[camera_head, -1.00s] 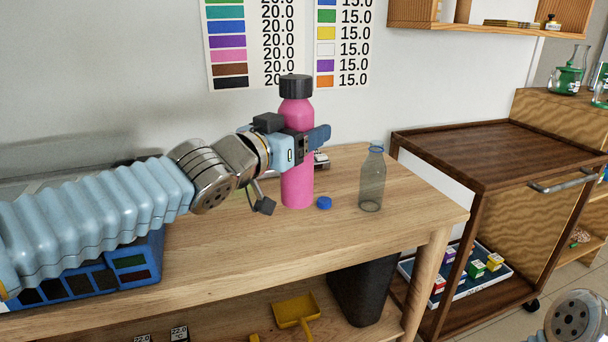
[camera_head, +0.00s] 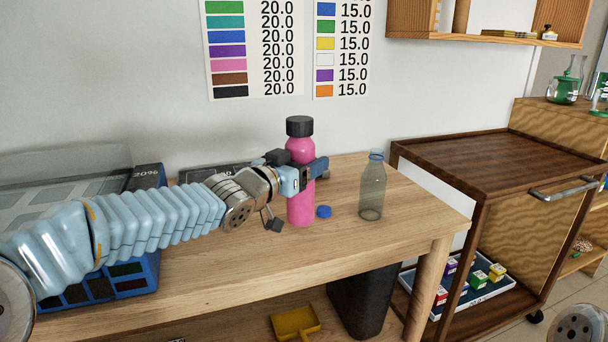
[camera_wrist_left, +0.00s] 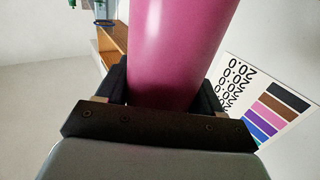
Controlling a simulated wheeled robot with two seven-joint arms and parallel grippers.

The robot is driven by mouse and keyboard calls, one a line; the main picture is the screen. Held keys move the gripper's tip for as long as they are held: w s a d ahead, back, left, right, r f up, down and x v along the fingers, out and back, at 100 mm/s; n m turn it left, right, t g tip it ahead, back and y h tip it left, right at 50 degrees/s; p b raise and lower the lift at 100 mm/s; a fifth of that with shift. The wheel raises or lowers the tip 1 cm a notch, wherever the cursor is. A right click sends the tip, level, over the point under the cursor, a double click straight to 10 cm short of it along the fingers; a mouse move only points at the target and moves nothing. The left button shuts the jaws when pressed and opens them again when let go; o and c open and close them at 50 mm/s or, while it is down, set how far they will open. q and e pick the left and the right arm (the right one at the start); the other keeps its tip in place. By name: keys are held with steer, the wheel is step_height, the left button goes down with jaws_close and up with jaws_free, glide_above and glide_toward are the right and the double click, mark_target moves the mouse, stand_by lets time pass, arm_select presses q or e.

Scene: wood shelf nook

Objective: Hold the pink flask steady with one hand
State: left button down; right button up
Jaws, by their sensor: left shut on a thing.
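The pink flask (camera_head: 300,207) stands upright on the wooden table, with a black cap (camera_head: 299,126) on top. My left gripper (camera_head: 312,173) is shut around its middle, reaching in from the left. In the left wrist view the pink flask (camera_wrist_left: 178,50) fills the space between the dark fingers (camera_wrist_left: 165,95). Part of the flask's body is hidden behind the gripper in the head view. My right gripper does not show clearly; only a grey rounded part of my own body is at the bottom right corner.
A clear grey bottle (camera_head: 371,190) stands further right. A blue box (camera_head: 128,284) is at the table's left.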

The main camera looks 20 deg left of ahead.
arm_select(q)
steer(key=shift+f, duration=1.2)
steer(key=shift+f+b, duration=0.2)
steer(key=shift+b, duration=0.15)
steer(key=shift+c, duration=0.8)
jaws_free()
steer(key=v, duration=1.2)
steer(key=shift+p, duration=0.45)
